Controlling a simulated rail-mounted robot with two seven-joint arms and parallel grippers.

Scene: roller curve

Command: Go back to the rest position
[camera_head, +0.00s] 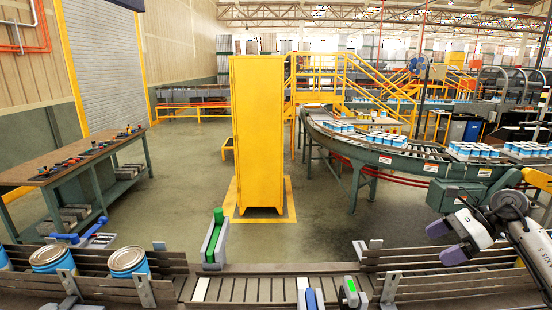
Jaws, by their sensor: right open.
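My right arm comes in from the right edge. Its right gripper (446,242) has grey-purple fingers that stand apart with nothing between them. It hangs over the right part of the front roller conveyor (262,290), near the conveyor's far rail. My left gripper is not in this view.
Cans with blue sides (128,262) stand on the conveyor's left part; its middle is clear. A grey bracket with a green top (217,235) stands at the far rail. Beyond are a yellow cabinet (258,135), a workbench (75,165) and a curved conveyor (385,155) with can packs.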

